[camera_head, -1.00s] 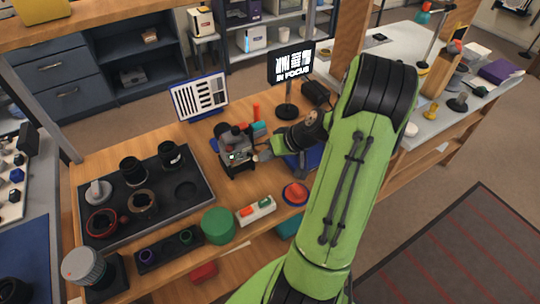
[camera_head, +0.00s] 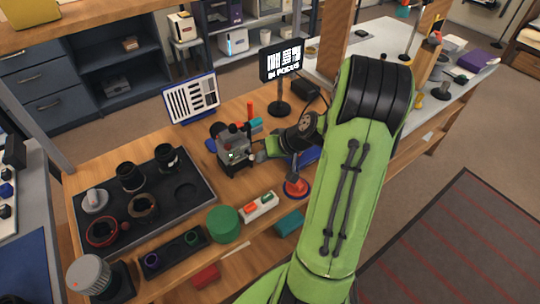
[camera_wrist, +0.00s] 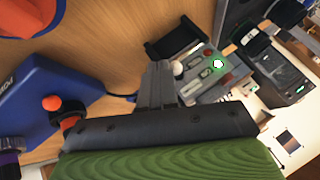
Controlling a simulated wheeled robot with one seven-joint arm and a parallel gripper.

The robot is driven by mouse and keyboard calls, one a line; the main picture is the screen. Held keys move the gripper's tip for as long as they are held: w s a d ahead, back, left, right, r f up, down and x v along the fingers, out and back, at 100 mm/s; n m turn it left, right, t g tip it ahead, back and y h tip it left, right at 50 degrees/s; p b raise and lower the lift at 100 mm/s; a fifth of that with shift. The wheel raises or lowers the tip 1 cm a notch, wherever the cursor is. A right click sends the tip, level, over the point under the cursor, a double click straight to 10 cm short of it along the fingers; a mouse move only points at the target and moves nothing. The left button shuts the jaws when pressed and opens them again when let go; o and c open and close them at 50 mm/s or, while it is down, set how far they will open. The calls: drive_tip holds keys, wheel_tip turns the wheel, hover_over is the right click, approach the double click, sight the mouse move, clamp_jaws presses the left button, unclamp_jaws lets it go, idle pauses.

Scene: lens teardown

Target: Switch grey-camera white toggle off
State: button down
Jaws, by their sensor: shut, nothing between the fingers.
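The grey camera (camera_head: 236,146) stands on the wooden bench, left of my gripper (camera_head: 261,153). In the wrist view, the grey camera (camera_wrist: 212,88) shows a panel with a lit green light (camera_wrist: 218,64), a red dot and small slots. A round white knob, which looks like the white toggle (camera_wrist: 178,68), sits at the panel's near edge. My gripper (camera_wrist: 158,68) is shut and empty, its fingertips right beside the white knob. I cannot tell whether they touch it. The toggle's position is not clear.
A sign reading "IN FOCUS" (camera_head: 283,60) and a striped chart (camera_head: 191,98) stand behind the camera. A black parts tray (camera_head: 150,222) lies to the left.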

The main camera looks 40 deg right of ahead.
drive_tip(key=shift+s+a+f, duration=0.1)
drive_tip(key=shift+a, duration=0.3)
drive_tip(key=shift+w+d, duration=0.55)
drive_tip(key=shift+d, duration=0.05)
